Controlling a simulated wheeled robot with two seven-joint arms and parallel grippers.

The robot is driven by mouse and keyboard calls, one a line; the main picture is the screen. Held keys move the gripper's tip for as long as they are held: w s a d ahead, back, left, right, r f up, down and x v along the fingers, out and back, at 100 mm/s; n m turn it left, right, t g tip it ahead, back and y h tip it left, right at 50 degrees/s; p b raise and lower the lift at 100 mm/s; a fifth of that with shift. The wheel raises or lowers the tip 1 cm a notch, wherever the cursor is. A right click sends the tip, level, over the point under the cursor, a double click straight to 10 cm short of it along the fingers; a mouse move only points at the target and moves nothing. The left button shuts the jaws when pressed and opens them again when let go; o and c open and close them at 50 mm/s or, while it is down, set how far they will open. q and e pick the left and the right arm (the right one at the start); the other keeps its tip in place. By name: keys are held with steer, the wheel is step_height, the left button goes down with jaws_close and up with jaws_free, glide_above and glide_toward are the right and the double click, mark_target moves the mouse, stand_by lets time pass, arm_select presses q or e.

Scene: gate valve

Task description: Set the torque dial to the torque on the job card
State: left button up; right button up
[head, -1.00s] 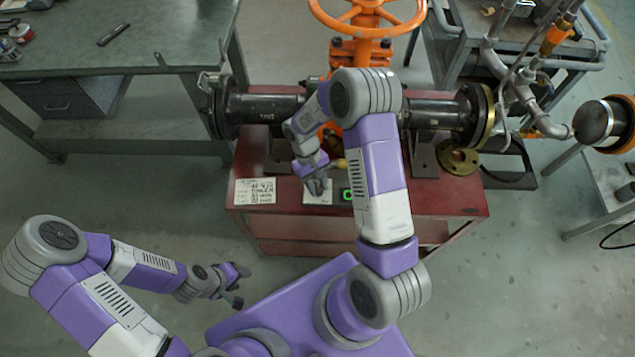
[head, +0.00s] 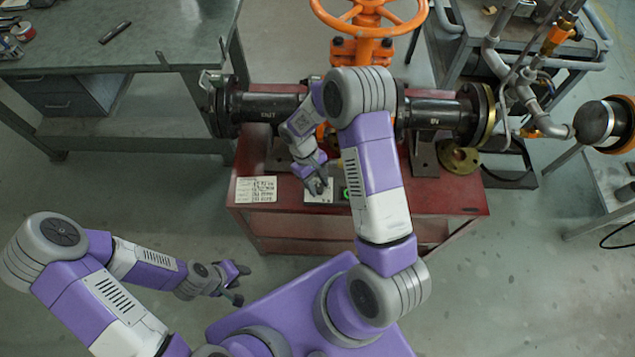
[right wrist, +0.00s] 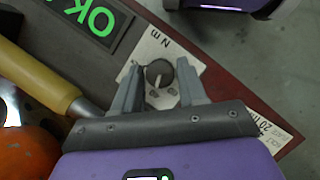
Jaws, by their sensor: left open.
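The torque dial (right wrist: 158,72) is a round dark knob with a pale pointer on a white plate marked "N m". My right gripper (right wrist: 160,66) is over it, one finger on each side of the knob, with a narrow gap showing. In the head view my right gripper (head: 318,186) hides the knob and covers part of the white plate (head: 313,199). The job card (head: 256,189) lies left of it on the red bench; its writing is too small to read. A card edge (right wrist: 276,133) shows "20" in the right wrist view. My left gripper (head: 240,284) is open and empty, away from the bench.
A green "OK" display (right wrist: 92,18) and a yellow-handled tool (right wrist: 40,68) lie close to the dial. The black pipe (head: 265,107) and orange valve handwheel (head: 370,12) stand behind on the red bench (head: 430,200). The floor left of the bench is clear.

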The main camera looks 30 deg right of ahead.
steer(key=p+v, duration=0.1)
steer(key=v, duration=0.6)
steer(key=shift+r+p, duration=0.25)
steer(key=shift+p, duration=0.15)
steer(key=shift+w, duration=0.1)
stand_by(0.3)
